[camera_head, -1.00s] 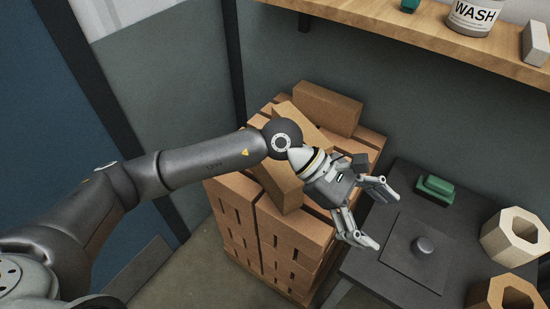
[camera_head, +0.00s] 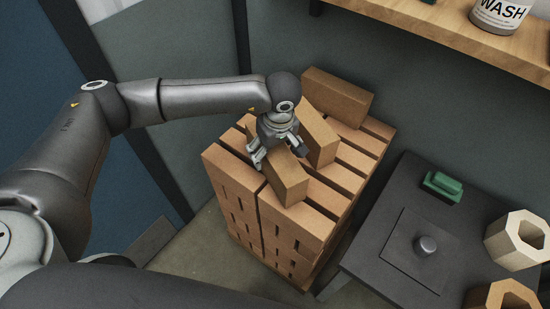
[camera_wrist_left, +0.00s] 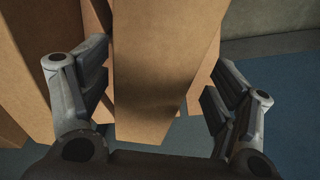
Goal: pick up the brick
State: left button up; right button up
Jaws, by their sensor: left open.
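Three loose tan bricks lie on top of a stack of bricks. The front brick (camera_head: 286,182) lies at an angle, partly hidden by my left gripper (camera_head: 279,155). A second brick (camera_head: 319,136) is just behind it, and a third brick (camera_head: 338,96) lies at the back. My left gripper is open and points down over the front brick. In the left wrist view, a brick (camera_wrist_left: 160,65) lies between the spread fingers of the left gripper (camera_wrist_left: 158,92), with a visible gap at the right finger. Contact at the left finger is unclear. My right gripper is not in view.
The brick stack (camera_head: 232,192) stands by the wall. To its right is a dark table (camera_head: 370,262) with a green object (camera_head: 441,186), a knobbed plate (camera_head: 410,262) and hollow hexagonal blocks (camera_head: 517,238). A wooden shelf (camera_head: 420,22) with a wash container (camera_head: 505,14) is above.

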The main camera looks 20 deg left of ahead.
pick_arm(q)
jog(key=shift+w+f+p, duration=0.1)
jog(key=shift+f+p, duration=0.2)
jog(key=shift+f, duration=0.05)
jog(key=f, duration=0.1)
jog(key=f+p, duration=0.1)
jog(key=f, duration=0.1)
jog(key=shift+w+a+f, duration=0.15)
jog(key=shift+w, duration=0.25)
jog(key=shift+w+f, duration=0.1)
jog(key=shift+f, duration=0.4)
grip_shut()
jog(key=shift+r, duration=0.15)
